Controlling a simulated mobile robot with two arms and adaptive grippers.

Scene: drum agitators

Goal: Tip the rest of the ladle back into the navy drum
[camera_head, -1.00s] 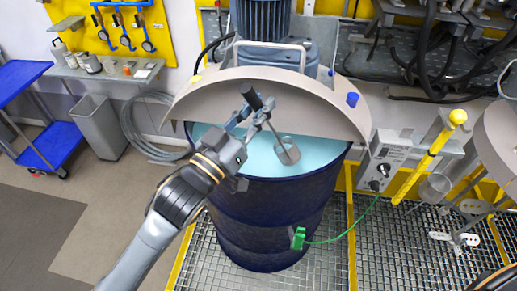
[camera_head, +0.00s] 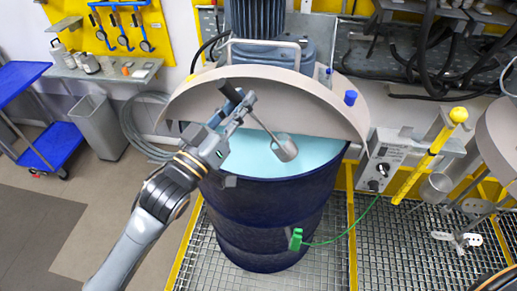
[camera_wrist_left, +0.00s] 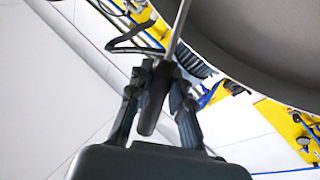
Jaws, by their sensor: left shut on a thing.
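The navy drum (camera_head: 268,205) stands on the grating, its front half open and pale blue liquid (camera_head: 242,158) showing inside. My left gripper (camera_head: 238,108) is above the drum's left rim, shut on the ladle's black handle. The handle also shows between the fingers (camera_wrist_left: 158,95) in the left wrist view. The ladle's grey cup (camera_head: 285,149) hangs over the liquid, and its thin rod slants down to the right from the handle. I cannot tell what is in the cup or whether it touches the liquid. My right gripper is not in view.
A beige half lid (camera_head: 275,92) covers the drum's back, with a motor above it. A green clamp (camera_head: 296,239) with a green wire is on the drum's front. A yellow post (camera_head: 430,160) and control box (camera_head: 388,160) stand to the right.

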